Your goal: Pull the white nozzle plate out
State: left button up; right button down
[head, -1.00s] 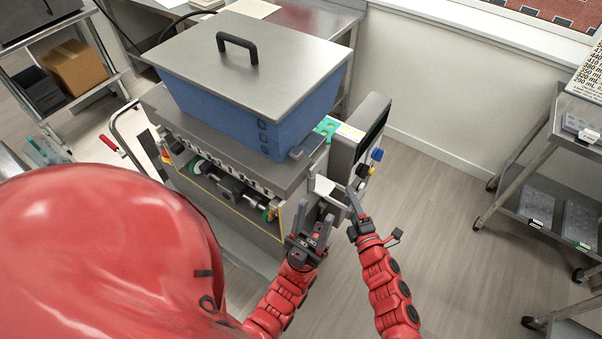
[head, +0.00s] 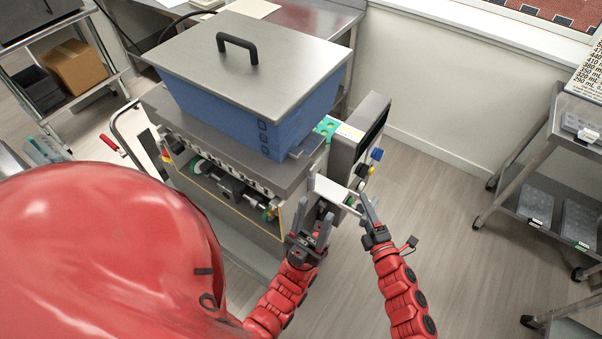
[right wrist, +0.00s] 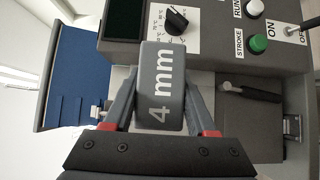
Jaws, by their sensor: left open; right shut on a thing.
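The white nozzle plate (head: 333,191) sticks out at the right front side of the depositor (head: 225,178). My right gripper (head: 366,207) is at the plate's outer end. In the right wrist view it is shut on a grey end block marked "4 mm" (right wrist: 163,88), with one finger on each side. How far the plate still reaches inside the machine is hidden. My left gripper (head: 315,218) is open and empty, just in front of and below the plate, beside the machine's front right corner.
A blue hopper (head: 215,105) with a steel lid stands on the depositor. A control box with a knob (right wrist: 177,18) and a green button (right wrist: 258,44) is close to my right gripper. The floor to the right is clear up to a steel cart (head: 535,150).

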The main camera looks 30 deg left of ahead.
jog(key=d, duration=1.6)
jog(key=shift+s+d+b, duration=0.3)
jog(key=shift+d+b, duration=0.1)
jog(key=shift+b, duration=0.05)
dwell(1.8)
jog(key=shift+d, duration=0.1)
jog(key=d+b, duration=0.1)
jog(key=d, duration=0.3)
jog(key=shift+s+d, duration=0.1)
jog(key=shift+d, duration=0.25)
